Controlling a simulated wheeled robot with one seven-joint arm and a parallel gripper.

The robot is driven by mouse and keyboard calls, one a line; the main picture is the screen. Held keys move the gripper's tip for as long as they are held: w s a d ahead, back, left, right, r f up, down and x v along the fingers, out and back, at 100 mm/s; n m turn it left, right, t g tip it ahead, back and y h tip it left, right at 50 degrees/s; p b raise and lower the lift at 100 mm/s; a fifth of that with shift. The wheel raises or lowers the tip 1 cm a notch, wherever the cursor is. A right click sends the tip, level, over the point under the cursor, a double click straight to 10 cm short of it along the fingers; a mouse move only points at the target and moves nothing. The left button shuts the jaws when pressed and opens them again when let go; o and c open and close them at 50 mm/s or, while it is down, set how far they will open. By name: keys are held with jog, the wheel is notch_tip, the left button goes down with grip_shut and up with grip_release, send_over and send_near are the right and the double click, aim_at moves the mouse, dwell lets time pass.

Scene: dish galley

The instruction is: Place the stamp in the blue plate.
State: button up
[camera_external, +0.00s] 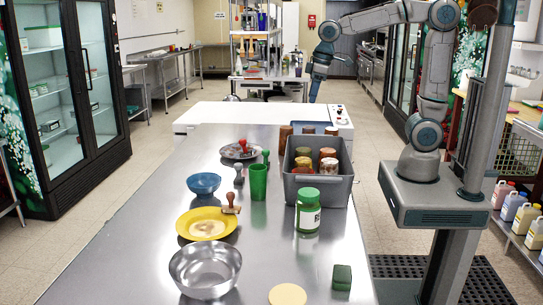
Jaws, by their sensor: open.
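A stamp with a brown handle (230,197) stands at the right rim of a yellow plate (188,231) on the steel table. A blue, bowl-like dish (203,184) stands behind the yellow plate. A grey plate (229,154) lies further back, with a small red-handled thing (243,145) on it. Small green-handled (266,156) and grey-handled (239,171) things, perhaps stamps too, stand nearby. My gripper (314,97) is open, high and pointing down beyond the table's far end, well away from all of these. Its fingertips are small in view.
A grey crate (325,190) with several jars stands at the right. A green cup (258,184), a green jar (308,212), a metal bowl (205,270), a tan disc (287,295) and a green block (342,277) stand around. The table's left side is clear.

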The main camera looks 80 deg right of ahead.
jog(key=s+a+f, duration=0.1)
jog(key=s+f, duration=0.1)
jog(key=s, duration=0.5)
jog(key=s+a+f+t, duration=0.1)
jog(key=s+a+f, duration=0.1)
jog(key=s, duration=0.6)
jog(key=shift+a+f+y, duration=0.2)
jog(key=shift+f+y, duration=0.1)
jog(key=shift+f, duration=0.5)
